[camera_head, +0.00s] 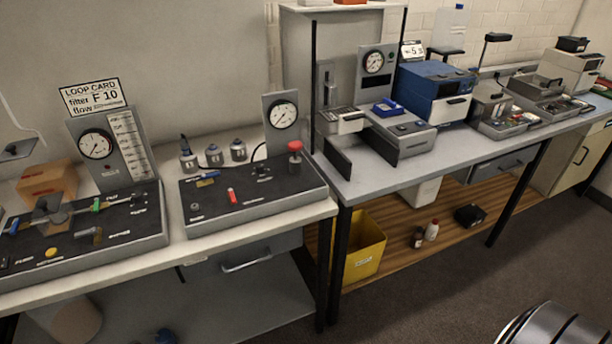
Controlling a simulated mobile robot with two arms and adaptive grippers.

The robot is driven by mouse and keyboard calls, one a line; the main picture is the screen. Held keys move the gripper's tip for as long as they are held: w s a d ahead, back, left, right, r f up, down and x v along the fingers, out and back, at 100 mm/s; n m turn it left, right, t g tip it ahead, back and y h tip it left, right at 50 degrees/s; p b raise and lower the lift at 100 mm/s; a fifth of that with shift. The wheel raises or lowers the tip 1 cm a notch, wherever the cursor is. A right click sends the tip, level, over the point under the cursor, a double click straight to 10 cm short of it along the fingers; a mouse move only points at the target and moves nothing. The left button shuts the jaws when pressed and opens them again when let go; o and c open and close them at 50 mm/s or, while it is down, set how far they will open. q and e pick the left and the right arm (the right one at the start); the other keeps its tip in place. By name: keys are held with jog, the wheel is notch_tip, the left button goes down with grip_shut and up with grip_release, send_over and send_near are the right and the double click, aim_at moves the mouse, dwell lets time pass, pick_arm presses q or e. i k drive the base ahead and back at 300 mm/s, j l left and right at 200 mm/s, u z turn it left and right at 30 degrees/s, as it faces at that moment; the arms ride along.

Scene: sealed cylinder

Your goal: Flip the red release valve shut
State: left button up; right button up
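A small red lever (232,196), which looks like the release valve, sits on top of a grey control box (262,214) on the left bench. It appears to stand up at a slight tilt, but it is too small to tell whether it is open or shut. A red mushroom-shaped knob (295,147) stands on a post at the box's back right. A round gauge (283,115) on an upright plate stands behind the box; its needle is too small to read.
Another grey panel (120,236) with a gauge, coloured handles and a "LOOP CARD" sign (92,97) is at left. Several small bottles (214,155) stand behind the box. The right bench (362,182) carries instruments. A yellow bin (361,246) stands on the wooden shelf below.

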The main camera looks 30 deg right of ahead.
aim_at(233, 200)
jog(key=z, duration=0.65)
jog(key=i+j+z, duration=0.1)
jog(key=i+j, duration=0.45)
jog(key=i+l+u, duration=0.1)
jog(key=i+u, duration=0.15)
jog(key=u, duration=0.2)
